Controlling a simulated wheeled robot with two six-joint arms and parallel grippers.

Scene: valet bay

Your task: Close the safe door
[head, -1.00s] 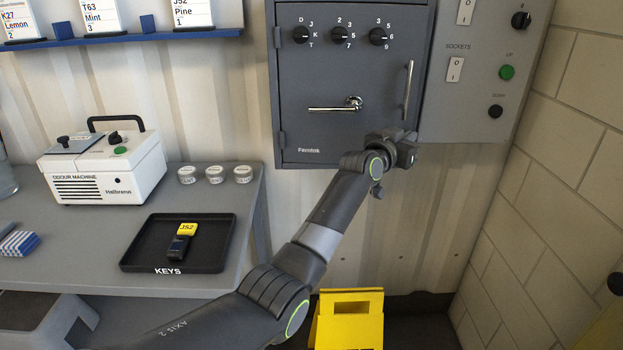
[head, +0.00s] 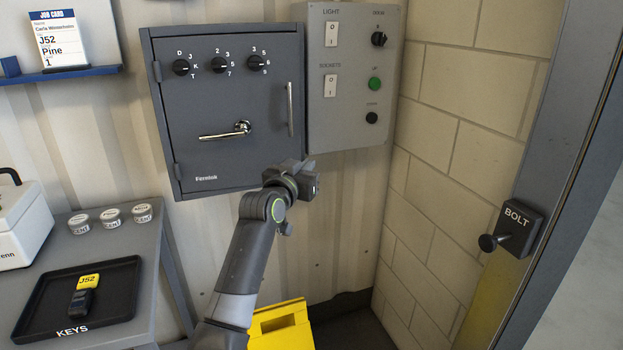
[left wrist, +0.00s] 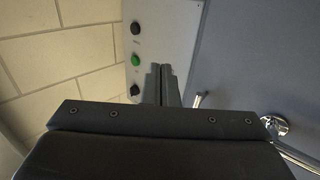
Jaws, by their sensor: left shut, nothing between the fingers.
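The safe door (head: 222,105) is dark grey, with dials along its top, a lever handle (head: 226,132) and an upright bar handle (head: 290,109) near its right edge. Its hinges are on the left. It looks flat against the safe front, but I cannot tell if it is fully flush. My left gripper (head: 312,180) is at the door's lower right corner, below the bar handle, and hides that corner. In the left wrist view the gripper's fingers (left wrist: 164,84) are together and empty, with the door (left wrist: 265,55) to their right. My right gripper is out of view.
A grey switch panel (head: 352,110) is right of the safe. A block wall and a bolt (head: 514,232) are further right. A yellow stand (head: 283,328) is below my arm.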

